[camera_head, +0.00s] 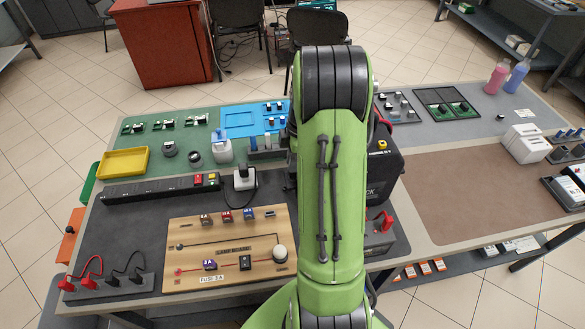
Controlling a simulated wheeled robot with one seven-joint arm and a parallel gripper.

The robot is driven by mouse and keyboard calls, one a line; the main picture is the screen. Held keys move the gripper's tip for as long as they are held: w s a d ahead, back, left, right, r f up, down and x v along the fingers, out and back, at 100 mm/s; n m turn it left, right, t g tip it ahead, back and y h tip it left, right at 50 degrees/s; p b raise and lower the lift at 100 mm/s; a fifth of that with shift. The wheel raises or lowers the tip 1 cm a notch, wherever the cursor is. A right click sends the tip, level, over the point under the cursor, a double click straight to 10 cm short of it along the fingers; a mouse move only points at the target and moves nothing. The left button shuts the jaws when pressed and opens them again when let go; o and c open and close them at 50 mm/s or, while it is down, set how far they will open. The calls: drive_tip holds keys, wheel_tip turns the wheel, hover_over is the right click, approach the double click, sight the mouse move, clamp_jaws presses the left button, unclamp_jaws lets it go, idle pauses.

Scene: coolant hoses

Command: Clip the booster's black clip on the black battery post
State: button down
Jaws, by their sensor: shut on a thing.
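A tall black case (386,177) with a yellow label and partly hidden white lettering stands just right of my green arm; it looks like the booster. In front of it is a low dark grey box (388,246), perhaps the battery, with a red clip or post cap (381,221) on its top. My arm covers the left part of both. The black clip and the black battery post do not show. My gripper is hidden behind my own arm, so its hold cannot be seen.
Left of my arm lies a wooden circuit board (226,270). A board with red and black leads (107,284) lies at the front left. A yellow tray (124,162) and a blue tray (243,120) are further back. The brown mat (450,190) at right is mostly clear.

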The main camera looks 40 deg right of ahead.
wheel_tip(320, 180, up, 13)
drive_tip(key=p, duration=0.4)
idle(0.4)
